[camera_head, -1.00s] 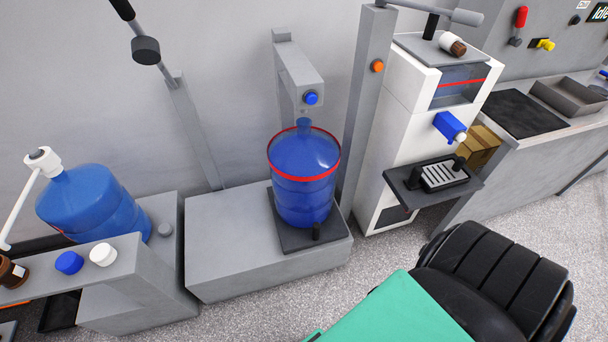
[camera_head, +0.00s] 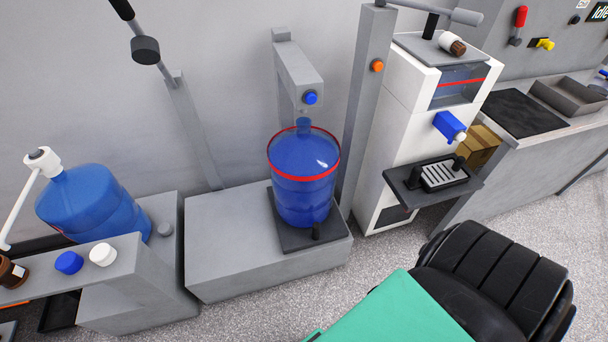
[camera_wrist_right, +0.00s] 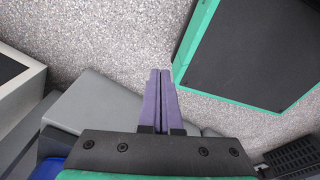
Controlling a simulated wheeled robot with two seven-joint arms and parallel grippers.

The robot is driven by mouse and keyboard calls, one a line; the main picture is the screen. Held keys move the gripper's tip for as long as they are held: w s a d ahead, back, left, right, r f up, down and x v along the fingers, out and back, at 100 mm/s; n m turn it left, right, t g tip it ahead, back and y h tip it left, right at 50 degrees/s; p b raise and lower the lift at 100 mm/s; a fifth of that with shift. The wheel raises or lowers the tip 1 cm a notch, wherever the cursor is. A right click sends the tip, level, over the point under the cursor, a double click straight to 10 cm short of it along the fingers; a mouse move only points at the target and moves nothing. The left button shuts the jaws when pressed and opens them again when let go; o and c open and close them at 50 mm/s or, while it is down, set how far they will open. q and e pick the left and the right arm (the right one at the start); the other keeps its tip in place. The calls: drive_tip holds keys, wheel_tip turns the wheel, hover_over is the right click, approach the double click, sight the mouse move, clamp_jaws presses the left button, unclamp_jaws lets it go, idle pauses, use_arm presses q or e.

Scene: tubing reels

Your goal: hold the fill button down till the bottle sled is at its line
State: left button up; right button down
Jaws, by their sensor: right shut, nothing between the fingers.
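A blue translucent bottle (camera_head: 303,185) with a red ring near its shoulder stands upright on a dark plate with a small knob, the sled (camera_head: 286,236). The sled rests on a low grey block. The bottle's neck is just below a grey filler arm (camera_head: 297,68) with a round blue button (camera_head: 310,98) on its front end. An orange button (camera_head: 377,66) is on the grey post to the right. I cannot tell which one is the fill button. My right gripper (camera_wrist_right: 160,72) is shut and empty above the floor in the right wrist view, touching nothing. My left gripper is not in view.
Another blue bottle (camera_head: 90,203) lies tilted at the left, behind a grey ledge with blue and white caps. A white dispenser (camera_head: 398,130) with a projecting drip tray (camera_head: 410,197) stands right of the post. Speckled floor (camera_head: 270,315) is open in front of the block.

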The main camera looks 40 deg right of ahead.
idle(0.7)
drive_tip(key=w+r+m+t+b, duration=0.1)
drive_tip(key=w+r+m+t, duration=0.15)
drive_tip(key=w, duration=0.75)
drive_tip(key=w+r+m+t+b, duration=0.1)
drive_tip(key=w+r+t+b, duration=0.2)
drive_tip(key=w, duration=0.8)
drive_tip(key=w+d+r+m+t+b, duration=0.1)
drive_tip(key=w+d+r+m+t, duration=0.2)
drive_tip(key=w+r+t, duration=0.8)
drive_tip(key=w+d+r+m+t+h+b, duration=0.2)
drive_tip(key=w+d+r, duration=0.15)
drive_tip(key=r, duration=0.75)
drive_tip(key=w+d+r+m+t+h+b, duration=0.15)
drive_tip(key=w+r, duration=0.25)
drive_tip(key=r, duration=0.8)
drive_tip(key=s+d+r+m+t+h, duration=0.1)
drive_tip(key=s+r+t, duration=0.1)
drive_tip(key=r, duration=0.6)
drive_tip(key=s+d+r+m+t+h+b, duration=0.1)
drive_tip(key=s+d+r+t+h, duration=0.1)
drive_tip(key=r, duration=0.6)
drive_tip(key=shift+s+m+t, duration=0.3)
drive_tip(key=shift+s+t, duration=0.3)
drive_tip(key=shift+t, duration=0.1)
drive_tip(key=shift+f, duration=0.1)
